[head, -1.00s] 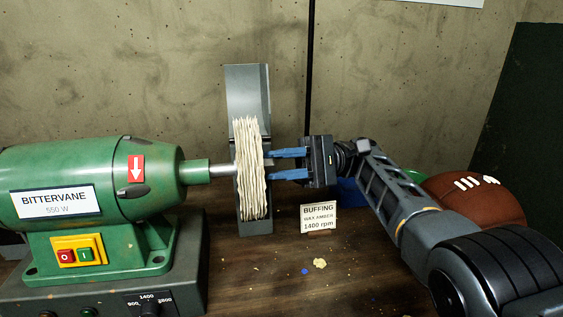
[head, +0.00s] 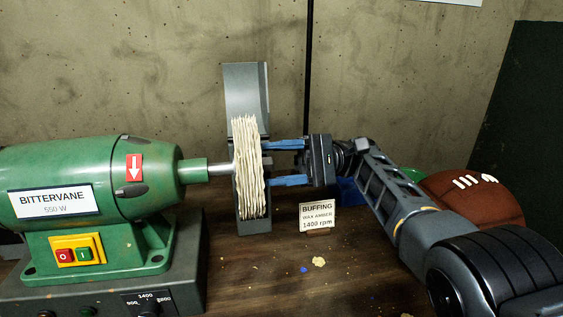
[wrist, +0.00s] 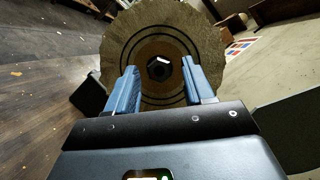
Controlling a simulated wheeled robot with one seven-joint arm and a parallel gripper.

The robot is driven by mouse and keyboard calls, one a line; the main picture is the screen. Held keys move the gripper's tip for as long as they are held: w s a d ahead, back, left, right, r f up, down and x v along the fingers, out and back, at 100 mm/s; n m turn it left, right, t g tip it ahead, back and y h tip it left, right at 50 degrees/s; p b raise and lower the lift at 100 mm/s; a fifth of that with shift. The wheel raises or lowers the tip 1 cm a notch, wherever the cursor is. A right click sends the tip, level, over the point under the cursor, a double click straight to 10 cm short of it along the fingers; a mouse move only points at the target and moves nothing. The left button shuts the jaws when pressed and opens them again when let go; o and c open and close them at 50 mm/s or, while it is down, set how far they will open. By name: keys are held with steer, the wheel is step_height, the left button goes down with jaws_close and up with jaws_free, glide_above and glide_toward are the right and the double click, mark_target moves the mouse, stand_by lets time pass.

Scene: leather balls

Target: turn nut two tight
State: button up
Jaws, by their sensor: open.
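The cream cloth buffing wheel (head: 248,170) is on the shaft of the green Bittervane motor (head: 90,185) in the head view. The wrist view faces the wheel's disc (wrist: 115,45), with a dark hex nut (wrist: 159,69) at its centre. No number is readable on the nut, and the head view does not show it. My gripper (head: 272,163) is open at the wheel's right face, blue fingers level and one above the other. In the wrist view my gripper (wrist: 159,66) has its fingers on either side of the nut, apart from it.
A grey guard (head: 247,90) stands behind the wheel. A "BUFFING 1400 rpm" card (head: 318,217) stands on the wooden bench (head: 350,270) below my gripper. A brown laced ball (head: 475,198) lies at the right behind my arm.

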steer(key=shift+r, duration=0.1)
steer(key=shift+r, duration=0.3)
steer(key=shift+o, duration=0.6)
steer(key=r, duration=0.2)
steer(key=r+p, duration=0.1)
steer(key=r, duration=0.1)
steer(key=shift+d, duration=0.4)
steer(key=s+d+r, duration=0.1)
steer(key=d+r, duration=0.1)
steer(key=d, duration=0.1)
steer(key=s+d+r, duration=0.1)
steer(key=d+r, duration=0.1)
steer(key=d, duration=0.2)
steer(key=s+d+r, duration=0.1)
steer(key=d+r, duration=0.1)
steer(key=d, duration=0.1)
steer(key=shift+d+r, duration=0.1)
steer(key=shift+d, duration=0.15)
steer(key=shift+c, duration=0.6)
